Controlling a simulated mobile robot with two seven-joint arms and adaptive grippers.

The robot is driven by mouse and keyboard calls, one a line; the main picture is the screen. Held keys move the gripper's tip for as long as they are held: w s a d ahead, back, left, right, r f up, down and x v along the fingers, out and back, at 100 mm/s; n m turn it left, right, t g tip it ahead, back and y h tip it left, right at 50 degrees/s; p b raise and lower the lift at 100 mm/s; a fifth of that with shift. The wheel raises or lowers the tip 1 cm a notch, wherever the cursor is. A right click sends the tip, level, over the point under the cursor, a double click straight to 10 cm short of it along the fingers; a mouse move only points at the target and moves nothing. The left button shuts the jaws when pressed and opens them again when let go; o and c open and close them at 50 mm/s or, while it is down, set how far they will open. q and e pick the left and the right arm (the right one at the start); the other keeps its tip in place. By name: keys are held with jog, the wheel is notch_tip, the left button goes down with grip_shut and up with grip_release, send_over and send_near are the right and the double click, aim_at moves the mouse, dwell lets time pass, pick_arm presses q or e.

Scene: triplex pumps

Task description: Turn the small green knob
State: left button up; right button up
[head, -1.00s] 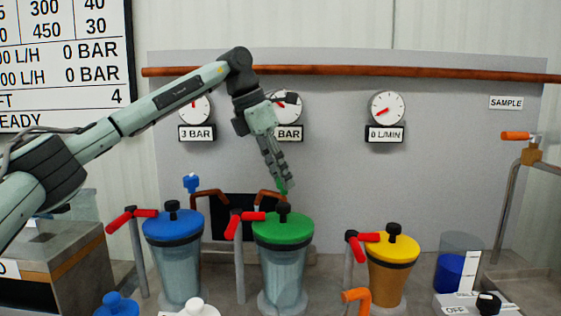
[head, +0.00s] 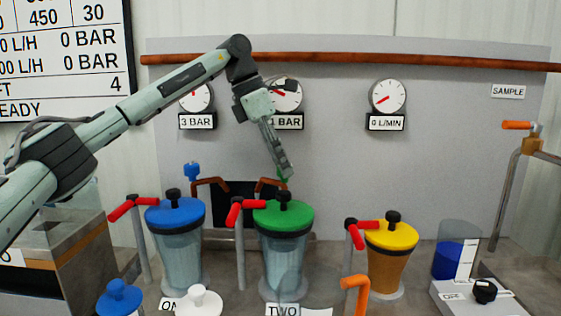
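The small green knob (head: 282,181) shows only as a bit of green at the fingertips of my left gripper (head: 286,174), above and behind the green-lidded jar. The fingers hide most of it. The gripper points down at the knob, its fingers close together; I cannot tell whether they are shut on it. A similar small blue knob (head: 192,171) stands to the left on a copper pipe. My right gripper is not in view.
Jars with blue (head: 178,212), green (head: 293,217) and yellow (head: 395,236) lids stand in front, with red levers beside them. A grey panel behind carries several dial gauges (head: 388,97). A switch box (head: 484,293) is at the front right.

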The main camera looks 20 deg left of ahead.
pick_arm(q)
jog(key=shift+o, duration=0.9)
jog(key=v, duration=1.2)
